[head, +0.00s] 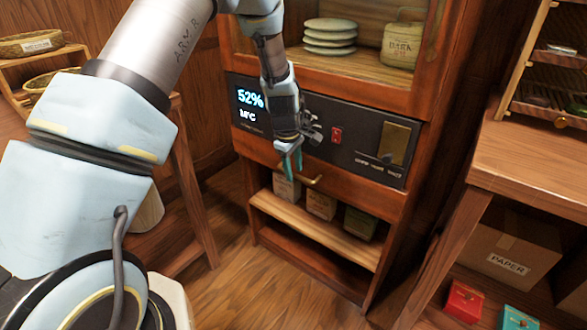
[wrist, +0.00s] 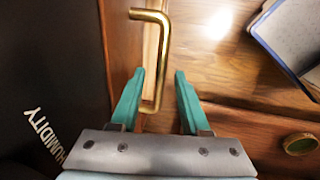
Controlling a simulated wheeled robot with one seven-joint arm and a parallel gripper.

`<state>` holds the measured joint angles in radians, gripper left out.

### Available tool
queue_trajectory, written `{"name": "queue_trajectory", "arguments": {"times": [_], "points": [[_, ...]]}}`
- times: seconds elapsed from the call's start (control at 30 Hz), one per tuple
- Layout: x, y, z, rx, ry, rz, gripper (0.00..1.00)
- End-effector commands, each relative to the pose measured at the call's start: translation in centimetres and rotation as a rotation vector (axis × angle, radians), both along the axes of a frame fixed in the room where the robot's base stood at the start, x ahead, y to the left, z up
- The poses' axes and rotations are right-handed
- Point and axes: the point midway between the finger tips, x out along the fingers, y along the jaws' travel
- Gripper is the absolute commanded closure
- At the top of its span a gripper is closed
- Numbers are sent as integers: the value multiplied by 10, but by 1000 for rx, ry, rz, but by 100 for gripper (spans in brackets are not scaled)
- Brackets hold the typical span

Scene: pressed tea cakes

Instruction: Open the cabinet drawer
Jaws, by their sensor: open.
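The wooden cabinet has a drawer front (head: 365,196) just below its black control panel, and the drawer looks shut. A brass bar handle (head: 314,181) is fixed to the drawer front; it also shows large in the wrist view (wrist: 163,50). My gripper (head: 292,163) is in front of the drawer at the handle's left end, its teal fingers spread. In the wrist view my gripper (wrist: 159,76) has one finger on each side of the handle's near end, with gaps visible. The handle's left end is partly hidden behind the fingers in the head view.
The black panel (head: 345,165) with a 52% display lies just above the drawer. Several tins, one of them green (head: 360,223), stand on the open shelf (head: 310,228) below. A wooden table (head: 540,170) stands close on the right. The floor in front is clear.

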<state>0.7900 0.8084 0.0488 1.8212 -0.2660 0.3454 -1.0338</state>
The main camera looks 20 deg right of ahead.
Motion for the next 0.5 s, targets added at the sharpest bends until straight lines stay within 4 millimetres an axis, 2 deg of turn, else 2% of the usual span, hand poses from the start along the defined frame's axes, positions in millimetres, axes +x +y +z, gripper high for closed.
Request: {"name": "queue_trajectory", "arguments": {"times": [0.13,0.5], "points": [[0,0,0,0,0,0,56],[0,0,0,0,0,0,98]]}}
